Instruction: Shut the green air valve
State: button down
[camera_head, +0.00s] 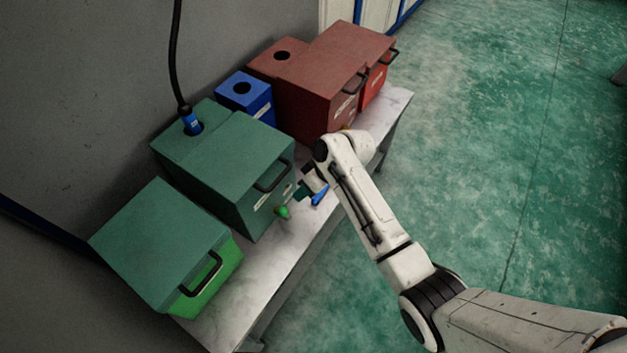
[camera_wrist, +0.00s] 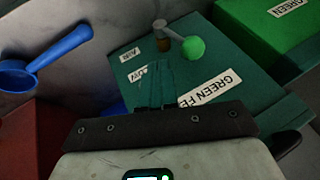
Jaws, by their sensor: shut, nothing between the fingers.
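The green air valve (camera_wrist: 193,47) has a round green knob on a short metal lever. It sits on the front of the dark green box (camera_wrist: 215,95), near small white labels in the wrist view. The knob (camera_head: 282,212) also shows low on that box's front in the head view. My gripper (camera_wrist: 155,85) has its teal fingers shut and empty. It points at the box front, and the knob stands beyond and right of the fingertips in the wrist view. In the head view my gripper (camera_head: 303,191) is just right of the knob. I cannot tell whether they touch.
A blue scoop-like piece (camera_wrist: 45,62) lies on the pale bench (camera_head: 300,262). A lighter green bin (camera_head: 212,280) stands left of the box, with a blue box (camera_head: 245,95) and red boxes (camera_head: 320,85) to the right. A black hose enters a blue fitting (camera_head: 192,124). The floor right of the bench is open.

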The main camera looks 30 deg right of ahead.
aim_at(284, 214)
jog(key=shift+s+a+f, duration=0.15)
jog(key=shift+s+a, duration=0.05)
jog(key=shift+a, duration=0.5)
jog(key=shift+s+a+f, duration=0.15)
jog(key=shift+a, duration=0.5)
jog(key=shift+s+a+r+p, duration=0.1)
jog(key=shift+p, duration=0.2)
